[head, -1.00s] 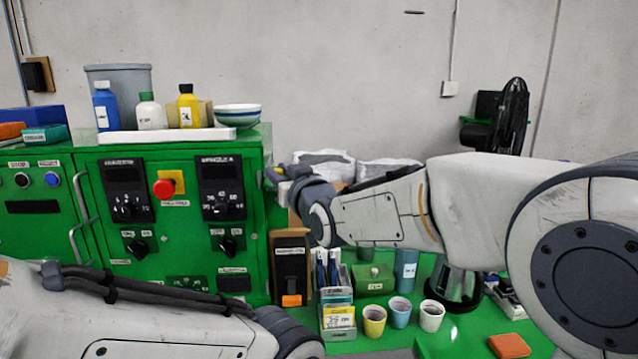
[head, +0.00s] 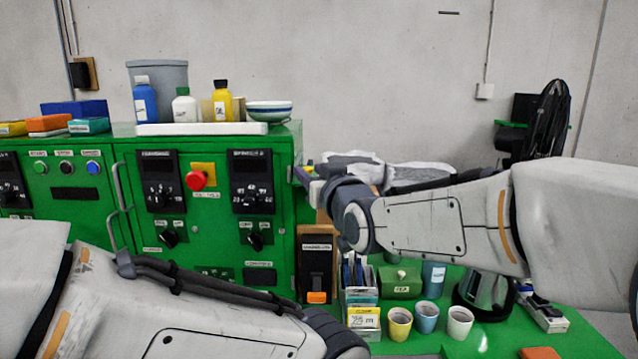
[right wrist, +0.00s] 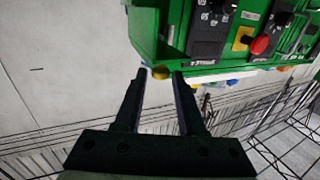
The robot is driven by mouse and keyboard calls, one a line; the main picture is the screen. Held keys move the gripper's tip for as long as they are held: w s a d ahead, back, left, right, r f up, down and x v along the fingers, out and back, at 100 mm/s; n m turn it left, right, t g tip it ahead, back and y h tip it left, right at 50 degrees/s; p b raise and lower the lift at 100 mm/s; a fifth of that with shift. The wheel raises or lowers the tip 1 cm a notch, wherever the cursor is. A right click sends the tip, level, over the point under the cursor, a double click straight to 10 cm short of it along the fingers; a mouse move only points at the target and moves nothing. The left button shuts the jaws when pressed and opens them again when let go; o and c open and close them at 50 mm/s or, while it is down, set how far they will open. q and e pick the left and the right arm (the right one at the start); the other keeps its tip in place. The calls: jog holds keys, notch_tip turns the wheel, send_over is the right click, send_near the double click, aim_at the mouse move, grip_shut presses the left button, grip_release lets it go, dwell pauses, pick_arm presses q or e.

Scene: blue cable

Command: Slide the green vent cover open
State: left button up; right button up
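I cannot make out a vent cover for certain in either view. The green cabinet (head: 210,255) shows its front with dials and a red button, and its right side is partly hidden by my right arm. In the right wrist view the cabinet (right wrist: 145,32) appears upside down beyond the fingertips. My right gripper (right wrist: 160,73) is open, with two dark fingers apart and nothing held between them. In the head view it is mostly hidden at the cabinet's upper right corner. My left forearm crosses the lower left, and its gripper is outside the frame.
Bottles, a grey bin (head: 157,70) and a bowl (head: 270,111) stand on top of the cabinet. A wire rack (right wrist: 262,115) shows in the wrist view.

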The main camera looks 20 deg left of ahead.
jog(key=b+v, duration=0.3)
jog(key=v, duration=0.6)
jog(key=shift+b, duration=0.4)
jog(key=shift+s+d, duration=0.1)
jog(key=s+d+f+g+h, duration=0.25)
jog(key=s+f+g, duration=0.2)
jog(key=f, duration=0.55)
jog(key=s+d+f+g+h, duration=0.25)
jog(key=s+f, duration=0.25)
jog(key=f, duration=0.6)
jog(key=s+d+f+g+h, duration=0.4)
jog(key=s+d+f+g, duration=0.3)
jog(key=s+d+f, duration=0.4)
jog(key=s, duration=0.5)
jog(key=shift+d+g+h, duration=0.2)
jog(key=shift+g+h, duration=0.1)
jog(key=shift+f, duration=0.15)
